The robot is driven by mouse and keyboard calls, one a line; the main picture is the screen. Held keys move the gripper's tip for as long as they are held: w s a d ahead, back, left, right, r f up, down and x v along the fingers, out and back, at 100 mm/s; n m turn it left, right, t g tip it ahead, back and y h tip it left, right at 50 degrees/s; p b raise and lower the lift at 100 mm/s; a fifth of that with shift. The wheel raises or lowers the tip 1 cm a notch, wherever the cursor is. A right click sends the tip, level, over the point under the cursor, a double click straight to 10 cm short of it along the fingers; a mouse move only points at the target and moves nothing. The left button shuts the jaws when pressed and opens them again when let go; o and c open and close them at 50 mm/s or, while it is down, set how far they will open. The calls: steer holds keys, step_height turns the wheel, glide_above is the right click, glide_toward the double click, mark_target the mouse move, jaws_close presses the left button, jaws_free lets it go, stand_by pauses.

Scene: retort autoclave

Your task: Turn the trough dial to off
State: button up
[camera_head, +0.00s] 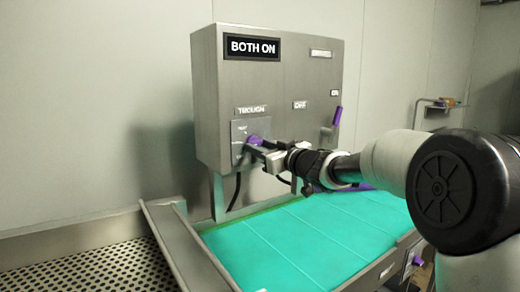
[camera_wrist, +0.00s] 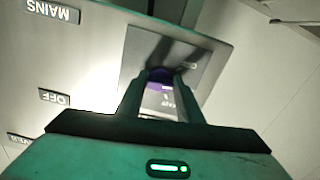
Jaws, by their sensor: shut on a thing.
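The trough dial (camera_head: 254,140) is a purple knob on a small plate under the TROUGH label (camera_head: 251,110), at the lower left of the grey control box's front. My gripper (camera_head: 262,148) is at the dial, reaching in from the right, and is shut on it. In the wrist view the dial (camera_wrist: 160,75) shows purple between the two fingertips of my gripper (camera_wrist: 160,85). The fingers hide most of the dial, and I cannot read its setting. The box's display (camera_head: 252,47) reads BOTH ON.
A purple-handled lever (camera_head: 337,116) is on the box's right side, near an OFF label (camera_head: 301,105). Below the box is a green-surfaced trough (camera_head: 300,235) with metal edges. A perforated metal surface (camera_head: 80,270) lies at the lower left. Another purple knob (camera_head: 417,261) is at the lower right.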

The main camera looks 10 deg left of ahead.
steer(key=shift+w+d+r+n+b, duration=0.1)
steer(key=shift+n+b, duration=1.05)
steer(key=shift+n, duration=2.55)
steer(key=o, duration=1)
steer(key=shift+o, duration=0.4)
steer(key=shift+d, duration=0.1)
steer(key=b+v, duration=0.1)
steer(key=v, duration=1.6)
steer(key=shift+d, duration=0.1)
